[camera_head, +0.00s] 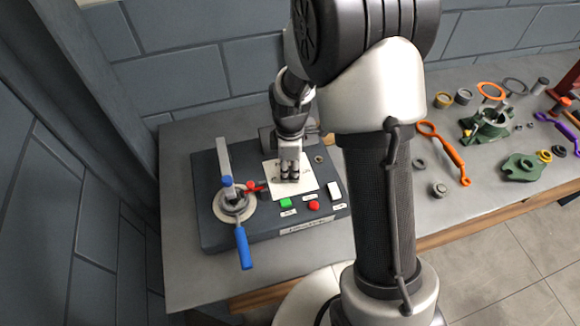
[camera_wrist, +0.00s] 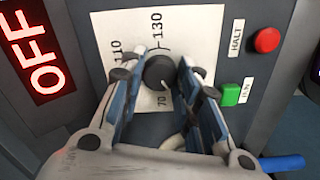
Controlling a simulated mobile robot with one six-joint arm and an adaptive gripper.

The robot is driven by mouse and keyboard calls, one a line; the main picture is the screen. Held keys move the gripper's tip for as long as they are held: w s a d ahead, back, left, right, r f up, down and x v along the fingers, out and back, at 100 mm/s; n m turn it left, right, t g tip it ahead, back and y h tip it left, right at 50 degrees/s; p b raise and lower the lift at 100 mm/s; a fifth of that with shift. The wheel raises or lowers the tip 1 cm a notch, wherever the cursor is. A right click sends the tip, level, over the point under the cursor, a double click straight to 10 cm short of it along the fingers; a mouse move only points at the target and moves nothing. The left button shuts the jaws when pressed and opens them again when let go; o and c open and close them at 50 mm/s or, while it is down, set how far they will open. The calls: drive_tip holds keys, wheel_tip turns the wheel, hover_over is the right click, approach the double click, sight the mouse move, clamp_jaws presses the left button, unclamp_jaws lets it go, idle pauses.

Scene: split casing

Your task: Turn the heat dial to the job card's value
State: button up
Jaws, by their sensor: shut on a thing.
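The heat dial (camera_wrist: 157,70) is a dark round knob on a white scale plate (camera_wrist: 190,25). The numbers 110, 130 and 70 show on the plate in the wrist view. My gripper (camera_wrist: 160,80) is shut on the dial, one finger on each side. A small pale mark shows low on the knob, but its exact reading is unclear. In the head view my gripper (camera_head: 290,178) points down onto the white plate (camera_head: 309,182) and hides the dial. I cannot make out a job card with a readable value.
A display (camera_wrist: 38,50) reads OFF in red. A red button (camera_wrist: 267,40) labelled HALT and a green button (camera_wrist: 230,94) lie right of the dial. A blue-handled lever (camera_head: 243,248) stands at the panel's left. Several loose parts lie on the bench (camera_head: 465,215) at right.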

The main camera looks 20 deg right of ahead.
drive_tip(key=m+p, duration=0.1)
drive_tip(key=m, duration=0.6)
drive_tip(key=shift+m, duration=0.3)
drive_tip(key=m+p, duration=0.1)
drive_tip(key=m, duration=0.3)
drive_tip(key=shift+m, duration=0.3)
drive_tip(key=m, duration=0.3)
drive_tip(key=shift+m, duration=0.3)
drive_tip(key=m, duration=0.3)
drive_tip(key=shift+m+p, duration=0.3)
drive_tip(key=shift+p, duration=0.1)
drive_tip(key=m, duration=0.3)
drive_tip(key=shift+m, duration=0.4)
drive_tip(key=m, duration=0.6)
drive_tip(key=shift+p, duration=0.35)
